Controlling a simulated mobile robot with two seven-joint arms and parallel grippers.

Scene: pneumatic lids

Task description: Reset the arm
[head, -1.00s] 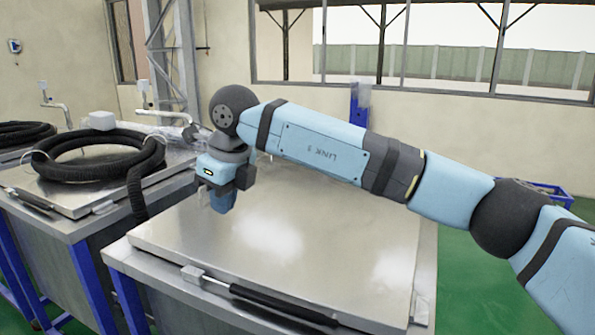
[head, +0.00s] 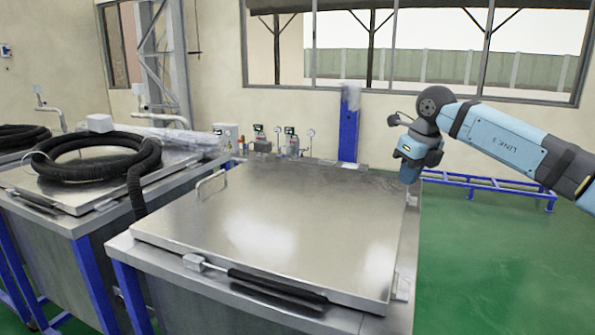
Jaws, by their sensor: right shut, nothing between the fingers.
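My right arm comes in from the right edge in the head view. Its gripper (head: 409,174) is shut and empty, pointing down near the far right corner of the steel lid (head: 270,225). I cannot tell the exact gap between the gripper and the lid's edge. The lid lies flat and closed on its tank. It has a small handle (head: 211,184) at its left edge and a black gas strut (head: 275,284) along its front side. My left gripper is not in view.
A second tank at the left carries a coiled black hose (head: 90,158) on its lid. Gauges and valves (head: 287,140) stand behind the middle tank, beside a blue post (head: 348,125). A low blue rack (head: 485,182) stands at the back right. The green floor at right is clear.

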